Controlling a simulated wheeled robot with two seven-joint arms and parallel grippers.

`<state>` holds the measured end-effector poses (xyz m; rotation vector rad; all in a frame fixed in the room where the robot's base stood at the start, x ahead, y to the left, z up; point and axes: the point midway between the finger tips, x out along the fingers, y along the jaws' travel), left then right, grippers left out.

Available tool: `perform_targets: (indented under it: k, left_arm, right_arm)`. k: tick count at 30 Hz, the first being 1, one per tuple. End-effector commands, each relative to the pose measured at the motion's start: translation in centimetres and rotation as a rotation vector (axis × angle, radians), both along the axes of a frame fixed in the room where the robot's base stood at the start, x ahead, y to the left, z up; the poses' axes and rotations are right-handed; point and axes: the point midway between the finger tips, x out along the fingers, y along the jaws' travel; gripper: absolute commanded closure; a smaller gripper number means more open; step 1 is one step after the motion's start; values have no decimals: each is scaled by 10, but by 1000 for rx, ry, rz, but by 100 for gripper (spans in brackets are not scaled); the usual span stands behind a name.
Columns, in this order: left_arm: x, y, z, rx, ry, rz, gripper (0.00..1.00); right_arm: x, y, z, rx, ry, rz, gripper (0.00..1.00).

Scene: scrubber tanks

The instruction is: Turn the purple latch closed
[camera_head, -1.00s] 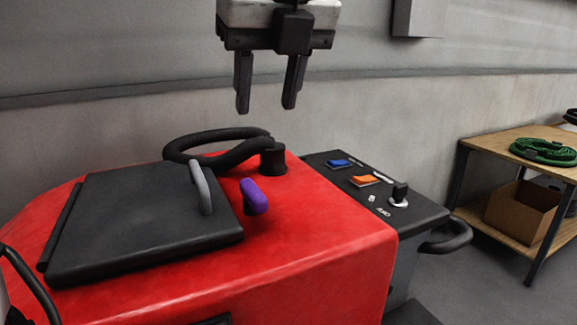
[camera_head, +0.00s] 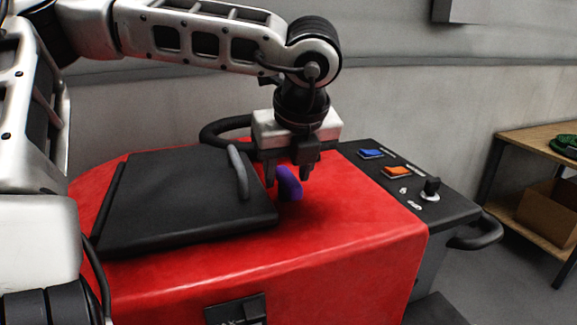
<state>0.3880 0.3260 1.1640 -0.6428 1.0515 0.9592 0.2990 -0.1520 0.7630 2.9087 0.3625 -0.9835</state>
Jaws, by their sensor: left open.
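The purple latch (camera_head: 290,186) stands on the red top of the scrubber (camera_head: 345,225), just right of the black lid (camera_head: 180,197). The lid lies flat and has a grey handle (camera_head: 238,172) near its right edge. My left gripper (camera_head: 287,178) comes down from above, open, with its fingertips at the height of the latch. One finger shows on the left of the latch and the other on its right, behind its top. I cannot tell whether either finger touches it. My right gripper is not in view.
A black control panel with a blue switch (camera_head: 371,153), an orange switch (camera_head: 397,171) and a black knob (camera_head: 430,188) is to the right. A wooden shelf table (camera_head: 528,140) stands far right.

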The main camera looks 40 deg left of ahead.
Motion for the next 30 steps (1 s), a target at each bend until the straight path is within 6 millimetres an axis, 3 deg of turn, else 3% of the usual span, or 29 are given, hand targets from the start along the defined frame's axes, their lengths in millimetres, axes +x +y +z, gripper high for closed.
perform_targets:
  k: [8, 12, 23, 30]
  left_arm:
    - [0, 0, -1, 0, 0, 0, 60]
    - [0, 0, -1, 0, 0, 0, 99]
    - [0, 0, -3, 0, -2, -32, 100]
    - [-2, 2, -6, 0, -5, -161, 100]
  right_arm:
    - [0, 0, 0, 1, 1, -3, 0]
    - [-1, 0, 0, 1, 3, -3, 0]
    - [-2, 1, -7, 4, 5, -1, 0]
    - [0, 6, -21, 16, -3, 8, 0]
